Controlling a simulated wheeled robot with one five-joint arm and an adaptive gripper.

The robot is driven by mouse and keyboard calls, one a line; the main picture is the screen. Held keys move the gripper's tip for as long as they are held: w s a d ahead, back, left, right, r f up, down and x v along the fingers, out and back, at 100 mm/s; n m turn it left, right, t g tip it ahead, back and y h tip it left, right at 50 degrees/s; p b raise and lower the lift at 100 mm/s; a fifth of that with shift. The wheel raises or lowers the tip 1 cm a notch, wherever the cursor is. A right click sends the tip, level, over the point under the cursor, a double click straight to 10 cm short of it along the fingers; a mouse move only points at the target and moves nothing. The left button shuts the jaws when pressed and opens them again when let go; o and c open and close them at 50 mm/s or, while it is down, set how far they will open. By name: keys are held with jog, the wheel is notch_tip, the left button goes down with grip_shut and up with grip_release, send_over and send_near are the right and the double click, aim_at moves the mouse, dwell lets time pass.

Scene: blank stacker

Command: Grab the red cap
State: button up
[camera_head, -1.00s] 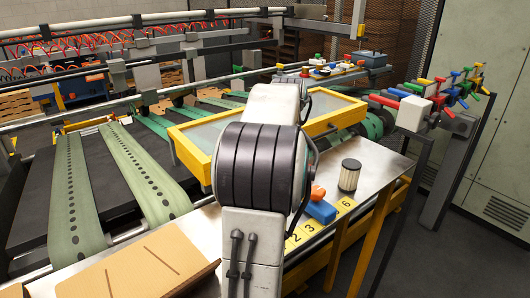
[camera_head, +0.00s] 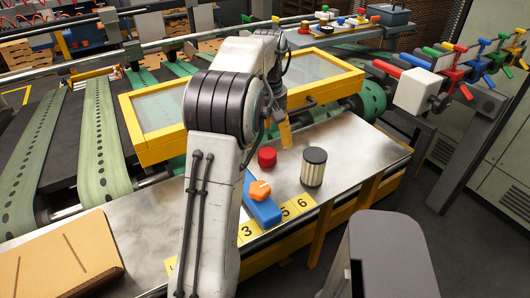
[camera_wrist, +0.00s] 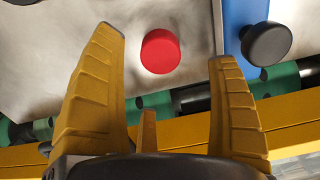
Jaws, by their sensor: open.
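The red cap (camera_head: 267,157) is a short round piece standing on the metal table, between a blue block and a ribbed cylinder. My gripper (camera_head: 285,133) is above the table, just behind and right of the cap in the head view. In the wrist view, the red cap (camera_wrist: 160,51) shows between the tips of my two yellow fingers, beyond them. My gripper (camera_wrist: 166,46) is open with nothing held. In the head view, my arm hides part of the table to the left of the cap.
A ribbed cylinder (camera_head: 314,167) stands right of the cap. A blue block (camera_head: 262,208) with an orange knob (camera_head: 260,190) lies in front. A yellow-framed panel (camera_head: 150,150) is behind. The table is clear right of the cylinder. A dark round knob (camera_wrist: 267,43) shows in the wrist view.

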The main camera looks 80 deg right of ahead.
aim_at(267, 152)
jog(key=shift+f, duration=3.1)
jog(key=shift+c, duration=0.4)
jog(key=c, duration=0.9)
